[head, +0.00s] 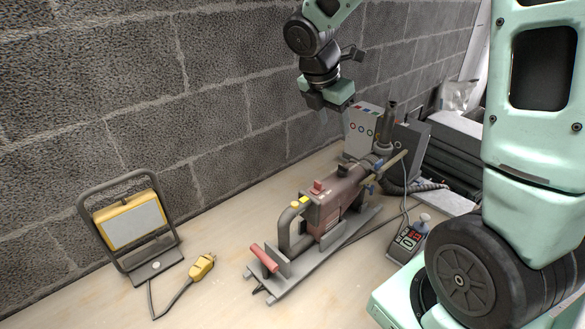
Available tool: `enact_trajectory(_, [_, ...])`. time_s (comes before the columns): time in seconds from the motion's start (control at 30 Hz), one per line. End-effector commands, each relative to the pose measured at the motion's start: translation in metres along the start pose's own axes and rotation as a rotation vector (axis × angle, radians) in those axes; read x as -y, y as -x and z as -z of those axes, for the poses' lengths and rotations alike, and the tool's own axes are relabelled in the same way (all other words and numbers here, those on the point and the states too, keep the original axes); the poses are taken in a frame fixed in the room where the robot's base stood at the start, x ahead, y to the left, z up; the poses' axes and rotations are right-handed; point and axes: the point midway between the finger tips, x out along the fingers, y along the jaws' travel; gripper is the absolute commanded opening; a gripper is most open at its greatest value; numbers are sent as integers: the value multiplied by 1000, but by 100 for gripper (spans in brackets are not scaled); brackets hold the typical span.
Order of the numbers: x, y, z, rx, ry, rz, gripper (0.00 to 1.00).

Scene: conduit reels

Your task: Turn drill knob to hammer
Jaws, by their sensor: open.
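A reddish-brown drill (337,193) lies on a grey metal cradle (300,279) on the bench, its chuck end pointing to the back right. A small red knob (317,187) sits on top of the drill body, with small yellow parts (300,202) beside it near the grey rear handle (285,228). The knob's setting and any hammer mark are too small to read. My gripper (327,103) is above and behind the drill, in front of the wall, well clear of the knob. It is open and holds nothing visible.
A yellow work lamp (128,222) stands at the left, with a yellow plug (202,266) on its cable. A grey control box (362,130) stands behind the drill. A small keypad device (409,240) lies to the right. The bench front is clear; the block wall bounds the back.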

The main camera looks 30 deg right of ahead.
Motion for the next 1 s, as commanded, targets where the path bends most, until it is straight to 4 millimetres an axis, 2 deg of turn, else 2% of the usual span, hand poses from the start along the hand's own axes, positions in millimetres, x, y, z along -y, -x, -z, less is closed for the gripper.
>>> enact_trajectory(0.1, [0, -4, -10, 12, 22, 7, 50])
enact_trajectory(0.27, [0, -21, -10, 12, 25, 9, 50])
enact_trajectory(0.8, [1, -131, -9, 10, 25, 9, 50])
enact_trajectory(1.0, [1, -162, -10, 11, 23, 7, 50])
